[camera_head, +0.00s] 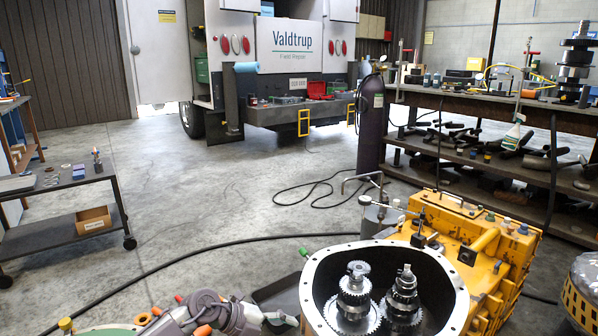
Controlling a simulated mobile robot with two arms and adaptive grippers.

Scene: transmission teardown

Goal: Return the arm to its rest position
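A grey and purple arm segment of mine with orange parts lies along the bottom edge, left of centre. It comes in from the left, and its dark end is beside the pale rim of the transmission housing. No gripper fingers can be made out there. My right arm and gripper do not show. The open yellow transmission housing (478,262) stands at the lower right. Inside its round pale-rimmed opening (312,283), two upright gear shafts stand side by side, the left shaft (355,290) and the right shaft (403,296).
A dark cart (62,178) stands at the left, with a cardboard box (93,219) on its lower shelf. A workbench (470,101) with parts fills the right rear. A dark gas cylinder (371,125) and a parked truck (292,45) stand behind. A hose (190,257) crosses the open floor.

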